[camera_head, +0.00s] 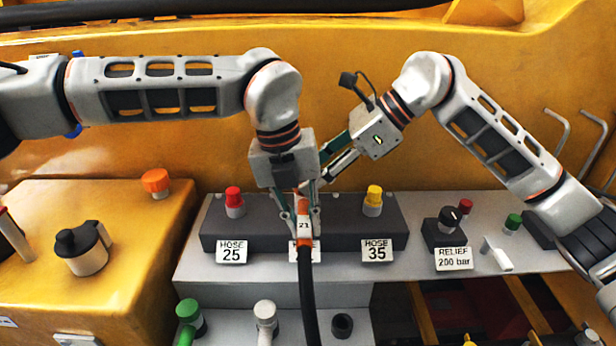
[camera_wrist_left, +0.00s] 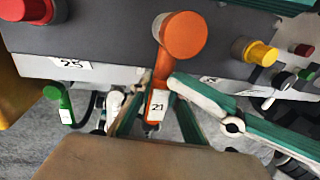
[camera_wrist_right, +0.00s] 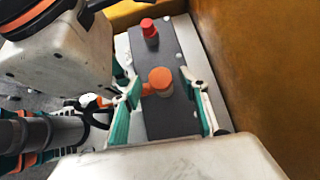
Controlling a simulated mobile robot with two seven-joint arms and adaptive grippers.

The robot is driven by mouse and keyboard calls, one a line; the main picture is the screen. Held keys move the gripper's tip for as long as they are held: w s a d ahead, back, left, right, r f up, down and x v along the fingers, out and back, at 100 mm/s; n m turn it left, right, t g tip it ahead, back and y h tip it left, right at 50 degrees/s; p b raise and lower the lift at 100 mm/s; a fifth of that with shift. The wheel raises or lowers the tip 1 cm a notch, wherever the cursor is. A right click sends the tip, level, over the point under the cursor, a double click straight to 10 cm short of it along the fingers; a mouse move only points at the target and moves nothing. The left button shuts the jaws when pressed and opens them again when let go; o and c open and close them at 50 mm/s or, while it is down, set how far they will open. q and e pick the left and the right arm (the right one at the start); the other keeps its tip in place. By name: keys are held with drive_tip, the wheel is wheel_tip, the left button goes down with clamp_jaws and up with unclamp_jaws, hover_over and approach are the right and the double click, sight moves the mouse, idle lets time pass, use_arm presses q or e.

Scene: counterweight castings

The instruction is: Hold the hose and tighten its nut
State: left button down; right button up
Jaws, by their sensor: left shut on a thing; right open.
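The black hose (camera_head: 308,290) hangs from an orange end fitting (camera_head: 303,238) with a white tag 21. My left gripper (camera_head: 304,215) comes down from above and is shut on this orange end. In the left wrist view, the tagged end (camera_wrist_left: 157,105) joins a round orange nut (camera_wrist_left: 184,36) at the manifold. My right gripper (camera_wrist_right: 163,82) is open. In the head view, the arms mostly hide the nut.
The dark manifold block (camera_head: 340,235) carries a red-capped port (camera_head: 234,200) labelled 25 and a yellow-capped port (camera_head: 373,200) labelled 35. The middle label is mostly covered. A relief knob (camera_head: 449,218) stands to the right. A yellow wall (camera_head: 220,150) rises close behind.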

drive_tip(key=shift+x, duration=0.9)
drive_tip(key=c, duration=1.1)
drive_tip(key=shift+m+t+h, duration=0.6)
drive_tip(key=shift+m+t, duration=1.2)
drive_tip(key=shift+m, duration=0.5)
